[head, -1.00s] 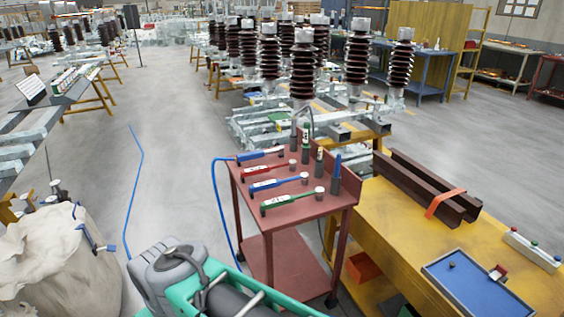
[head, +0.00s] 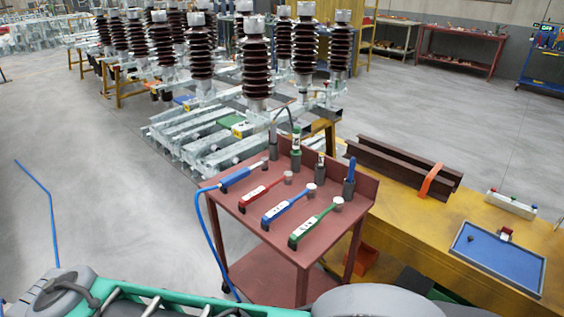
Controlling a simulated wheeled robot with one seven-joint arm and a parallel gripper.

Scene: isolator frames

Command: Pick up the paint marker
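No object is clearly identifiable as the paint marker. The red cart (head: 335,235) holds several small upright items along its back edge in the head view. Among them are a slim blue-topped item (head: 351,168) in a dark holder, a green and white item (head: 296,139), a short dark item with a pale band (head: 320,164) and a dark grey one (head: 273,146). Any of these may be the marker. My gripper is not in view. Only parts of my own body show along the bottom edge.
On the cart top lie a blue tool with a blue hose (head: 242,176), a red tool (head: 265,189), a blue tool (head: 289,204) and a green tool (head: 315,222). A yellow bench (head: 410,215) with a blue tray (head: 498,258) stands right.

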